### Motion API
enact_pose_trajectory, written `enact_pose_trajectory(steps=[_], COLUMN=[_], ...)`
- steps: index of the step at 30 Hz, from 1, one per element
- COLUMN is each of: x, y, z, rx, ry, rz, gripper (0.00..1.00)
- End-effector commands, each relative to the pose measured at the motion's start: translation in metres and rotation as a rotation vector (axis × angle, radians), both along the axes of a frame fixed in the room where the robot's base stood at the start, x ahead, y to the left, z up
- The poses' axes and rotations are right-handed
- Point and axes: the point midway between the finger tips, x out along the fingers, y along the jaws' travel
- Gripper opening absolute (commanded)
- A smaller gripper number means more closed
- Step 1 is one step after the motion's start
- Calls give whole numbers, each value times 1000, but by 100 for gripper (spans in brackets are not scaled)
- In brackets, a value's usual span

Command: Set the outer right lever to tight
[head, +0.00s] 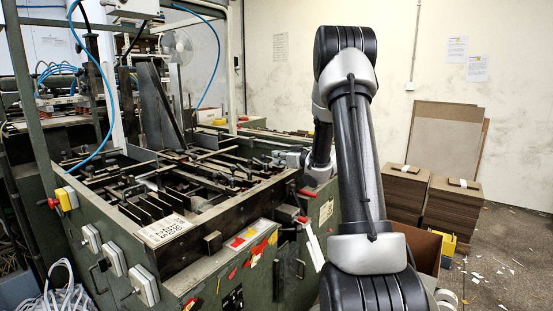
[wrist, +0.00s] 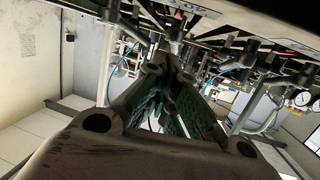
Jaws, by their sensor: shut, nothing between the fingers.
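The greyboard feeder (head: 215,262) is a green machine with a bed of dark bars and small clamp levers on top. My gripper (head: 280,156) is over the right edge of this bed in the head view, small and partly lost among the dark parts. In the wrist view my gripper (wrist: 168,72) is shut and empty, its fingertips close to a dark lever (wrist: 176,32) on the feeder. I cannot tell whether they touch it. Another lever (wrist: 244,54) shows to its right. Which one is the outer right lever, and its setting, I cannot tell.
Red-handled parts (head: 301,219) stick out of the feeder's front right side. A blue hose (head: 216,60) hangs above the bed. Stacks of brown board (head: 452,208) stand on the floor at right, with paper scraps beside them.

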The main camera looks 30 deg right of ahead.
Motion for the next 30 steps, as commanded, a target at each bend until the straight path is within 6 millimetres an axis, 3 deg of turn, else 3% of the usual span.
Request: enact_pose_trajectory(steps=[9, 13, 26, 28, 30], x=[-47, -59, -61, -59, -52], y=[7, 9, 11, 17, 25], z=[9, 11, 13, 25, 51], rx=[0, 0, -1, -12, -49], ry=[0, 0, -1, -19, -54], rz=[0, -1, 3, 12, 36], gripper=[0, 0, 0, 0, 0])
